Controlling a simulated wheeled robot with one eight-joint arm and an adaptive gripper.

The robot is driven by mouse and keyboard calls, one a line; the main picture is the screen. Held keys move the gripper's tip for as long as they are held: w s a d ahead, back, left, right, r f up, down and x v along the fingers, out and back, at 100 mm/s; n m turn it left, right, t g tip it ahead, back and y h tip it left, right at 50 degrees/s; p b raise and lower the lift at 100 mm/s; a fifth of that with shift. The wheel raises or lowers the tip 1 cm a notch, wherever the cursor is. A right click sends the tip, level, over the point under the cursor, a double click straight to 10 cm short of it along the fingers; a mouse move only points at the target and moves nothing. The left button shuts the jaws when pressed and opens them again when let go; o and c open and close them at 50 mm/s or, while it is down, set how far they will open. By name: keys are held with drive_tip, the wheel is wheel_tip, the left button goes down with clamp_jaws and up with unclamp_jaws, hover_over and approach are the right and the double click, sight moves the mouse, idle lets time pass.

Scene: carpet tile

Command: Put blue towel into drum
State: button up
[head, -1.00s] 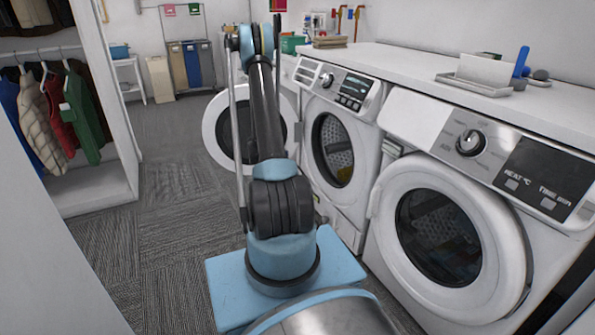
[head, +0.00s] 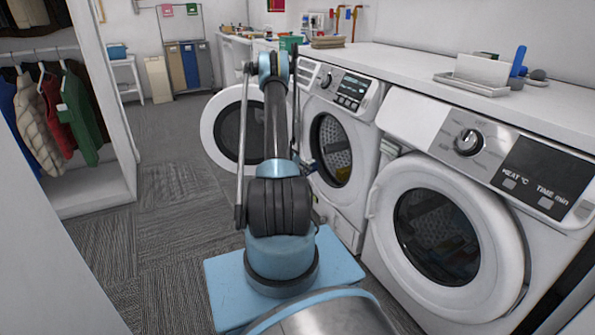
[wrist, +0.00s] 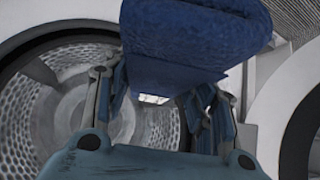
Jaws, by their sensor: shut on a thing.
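My gripper (wrist: 165,92) is shut on the blue towel (wrist: 195,38), a thick folded dark blue cloth at the top of the wrist view. Behind and left of the gripper is the perforated metal drum (wrist: 75,75). The towel appears in front of the drum's opening; I cannot tell whether any of it is inside. In the head view the drum (head: 335,150) shows in the middle washer, its round door (head: 225,140) swung open to the left. My arm largely hides the gripper and towel there.
A second front-loading machine (head: 440,240) with its door shut stands at the right. A white counter (head: 420,70) above the machines holds a tray (head: 470,85). Clothes hang in a wardrobe (head: 105,190) at the left. The carpet floor (head: 180,190) between is clear.

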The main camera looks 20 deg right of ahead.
drive_tip(key=shift+w+d+f, duration=0.45)
drive_tip(key=shift+d+f, duration=0.1)
drive_tip(key=shift+d, duration=4.9)
drive_tip(key=shift+w+d+f, duration=0.4)
drive_tip(key=shift+d+f, duration=0.15)
drive_tip(key=shift+d, duration=4.95)
drive_tip(key=shift+w+d+f, duration=0.45)
drive_tip(key=shift+d+f, duration=0.1)
drive_tip(key=shift+d, duration=4.9)
drive_tip(key=o, duration=1.7)
drive_tip(key=shift+c, duration=0.2)
drive_tip(key=v, duration=1.2)
